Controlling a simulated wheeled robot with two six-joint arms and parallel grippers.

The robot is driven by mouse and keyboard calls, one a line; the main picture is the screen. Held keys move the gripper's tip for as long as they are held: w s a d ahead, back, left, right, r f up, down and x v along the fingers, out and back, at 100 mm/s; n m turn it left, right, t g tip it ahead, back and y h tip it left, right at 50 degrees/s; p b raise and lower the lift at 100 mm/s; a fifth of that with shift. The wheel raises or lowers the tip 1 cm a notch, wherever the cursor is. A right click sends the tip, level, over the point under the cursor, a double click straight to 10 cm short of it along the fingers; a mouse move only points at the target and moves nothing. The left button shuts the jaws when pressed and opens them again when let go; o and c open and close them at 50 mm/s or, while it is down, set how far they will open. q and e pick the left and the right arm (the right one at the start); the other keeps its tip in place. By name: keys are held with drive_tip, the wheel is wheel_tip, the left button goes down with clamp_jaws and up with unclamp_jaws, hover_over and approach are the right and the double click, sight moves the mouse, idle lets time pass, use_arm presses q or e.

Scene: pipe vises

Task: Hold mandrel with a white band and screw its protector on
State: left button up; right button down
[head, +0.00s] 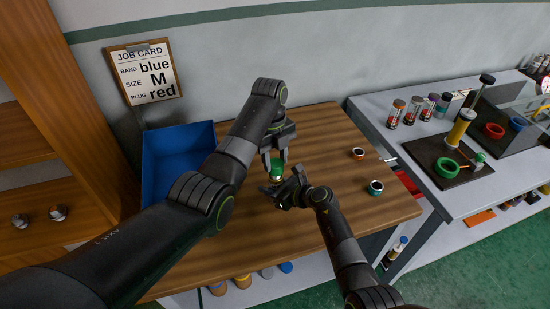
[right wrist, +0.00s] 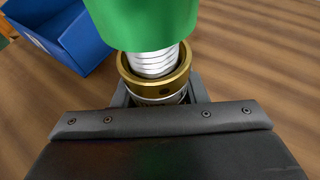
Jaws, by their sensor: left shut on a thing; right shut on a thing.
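A green cylindrical piece (head: 277,168), apparently the protector, is held from above by my left gripper (head: 275,153), which is shut on it over the wooden table. It fills the top of the right wrist view (right wrist: 150,18). Below it a silver threaded stub (right wrist: 155,62) of the mandrel shows, standing inside a brass collar (right wrist: 157,84). Several threads show between the green piece and the collar. My right gripper (head: 288,187) is shut around the mandrel at or below this collar. The two pieces look roughly in line. I see no white band; the lower mandrel is hidden.
A blue bin (head: 180,160) stands at left. A job card (head: 145,72) hangs behind. The right bench (head: 440,215) carries capped cylinders and a vise.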

use_arm(q)
drive_tip(key=m, duration=0.4)
drive_tip(key=shift+w+m+y, duration=0.1)
drive_tip(key=shift+m+y, duration=0.2)
drive_tip(key=shift+m, duration=0.1)
drive_tip(key=m, duration=0.4)
drive_tip(key=o, duration=0.9)
drive_tip(key=shift+o, duration=0.2)
drive_tip(key=shift+r, duration=2.25)
drive_tip(key=shift+c, duration=0.4)
